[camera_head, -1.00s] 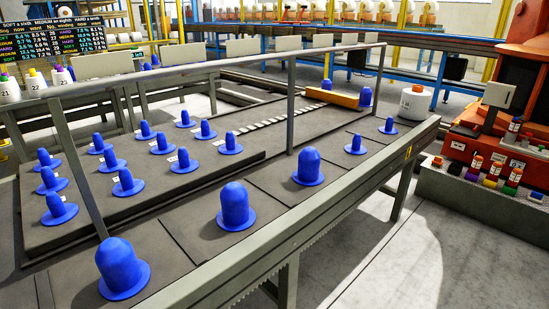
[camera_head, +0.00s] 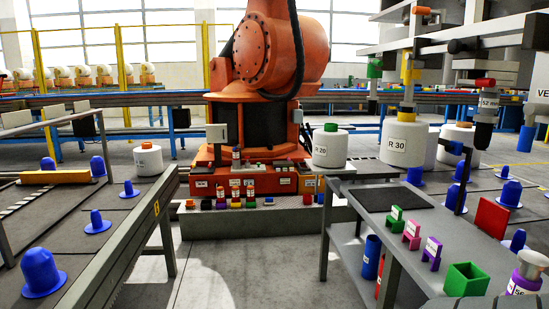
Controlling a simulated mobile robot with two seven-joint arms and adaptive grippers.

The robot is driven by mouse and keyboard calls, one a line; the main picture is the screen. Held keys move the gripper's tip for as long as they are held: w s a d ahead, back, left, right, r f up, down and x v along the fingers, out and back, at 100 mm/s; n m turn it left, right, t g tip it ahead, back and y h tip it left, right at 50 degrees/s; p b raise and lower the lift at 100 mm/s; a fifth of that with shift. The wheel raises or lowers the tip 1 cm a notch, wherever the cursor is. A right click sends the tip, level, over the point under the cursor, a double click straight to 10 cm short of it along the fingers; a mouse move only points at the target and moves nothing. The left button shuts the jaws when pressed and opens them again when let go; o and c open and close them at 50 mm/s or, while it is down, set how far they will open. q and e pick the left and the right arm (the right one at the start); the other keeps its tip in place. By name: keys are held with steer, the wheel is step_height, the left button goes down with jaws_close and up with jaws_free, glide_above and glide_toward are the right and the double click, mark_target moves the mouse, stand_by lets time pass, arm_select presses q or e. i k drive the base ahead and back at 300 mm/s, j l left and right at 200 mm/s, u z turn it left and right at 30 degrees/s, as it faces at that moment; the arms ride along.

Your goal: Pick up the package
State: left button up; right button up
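No object is plainly marked as the package. White yarn bobbins are in view: one labelled R 20 (camera_head: 330,150) with a green top, one labelled R 30 (camera_head: 404,150) with a yellow top, and a partly hidden one (camera_head: 452,137) behind tools at the right. Neither of my grippers shows in the head view.
An orange robot (camera_head: 270,60) stands behind a low ledge. Blue pegs stand on both conveyors. Grey floor (camera_head: 240,265) lies clear between left conveyor and workbench.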

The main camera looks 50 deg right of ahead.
mark_target(331, 143)
steer(key=z, duration=2)
steer(key=i+j+z, duration=0.4)
steer(key=i, duration=0.2)
steer(key=i+j+z, duration=0.4)
steer(key=j, duration=0.3)
steer(key=i+j+z, duration=0.35)
steer(key=i+j, duration=0.15)
steer(key=j, duration=0.3)
steer(key=i+j+z, duration=0.2)
steer(key=j, duration=0.25)
steer(key=i+j+z, duration=0.2)
steer(key=j, duration=0.2)
steer(key=i+j+z, duration=0.25)
steer(key=j, duration=0.4)
steer(key=j+z, duration=0.25)
steer(key=j, duration=0.45)
steer(key=i+j+z, duration=0.2)
steer(key=j, duration=0.55)
steer(key=k+l, duration=0.05)
